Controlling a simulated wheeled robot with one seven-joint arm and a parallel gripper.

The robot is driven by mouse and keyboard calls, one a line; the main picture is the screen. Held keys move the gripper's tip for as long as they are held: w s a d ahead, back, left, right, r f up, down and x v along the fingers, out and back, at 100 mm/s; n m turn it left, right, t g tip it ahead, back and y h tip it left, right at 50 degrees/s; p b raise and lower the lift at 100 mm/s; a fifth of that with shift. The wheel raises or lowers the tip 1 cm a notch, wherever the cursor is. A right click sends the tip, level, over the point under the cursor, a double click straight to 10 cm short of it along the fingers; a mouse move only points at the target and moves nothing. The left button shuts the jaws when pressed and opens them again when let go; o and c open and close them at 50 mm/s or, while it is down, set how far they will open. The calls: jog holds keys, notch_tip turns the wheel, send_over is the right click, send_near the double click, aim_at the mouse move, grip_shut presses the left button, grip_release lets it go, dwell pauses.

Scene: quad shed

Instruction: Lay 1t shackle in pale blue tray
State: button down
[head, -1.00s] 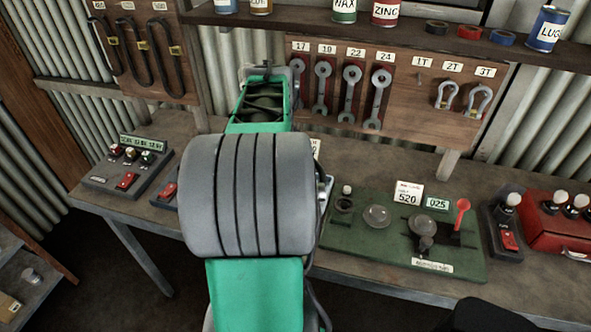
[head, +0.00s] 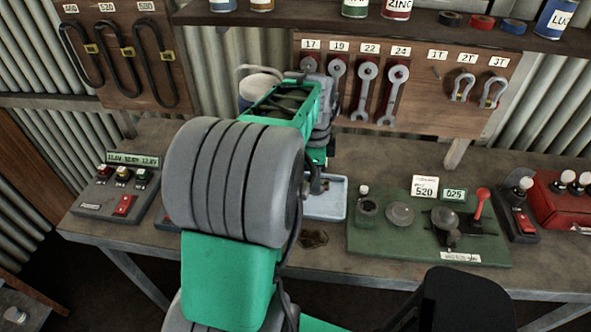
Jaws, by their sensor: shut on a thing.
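The pale blue tray (head: 335,209) lies on the bench, just left of the green panel, partly hidden by my arm. My gripper (head: 317,186) points down over the tray's left part. It is shut on a small dark thing, the 1t shackle (head: 318,187), which is hardly visible. I cannot tell whether the shackle touches the tray. On the wooden board (head: 424,95), the place under the 1T label is empty, while shackles hang under 2T (head: 462,87) and 3T (head: 492,92).
A green panel (head: 360,243) with knobs and a red lever stands right of the tray. Wrenches (head: 366,92) hang behind my arm. A grey meter box (head: 118,190) is at the left. A dark stain (head: 313,239) marks the bench in front of the tray.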

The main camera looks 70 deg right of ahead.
aim_at(314, 208)
notch_tip(314, 208, down, 10)
jog(key=b, duration=0.6)
jog(key=shift+r+b, duration=0.2)
jog(key=shift+b, duration=0.1)
jog(key=c, duration=0.9)
grip_release()
jog(key=shift+o, duration=0.2)
jog(key=shift+r, duration=0.15)
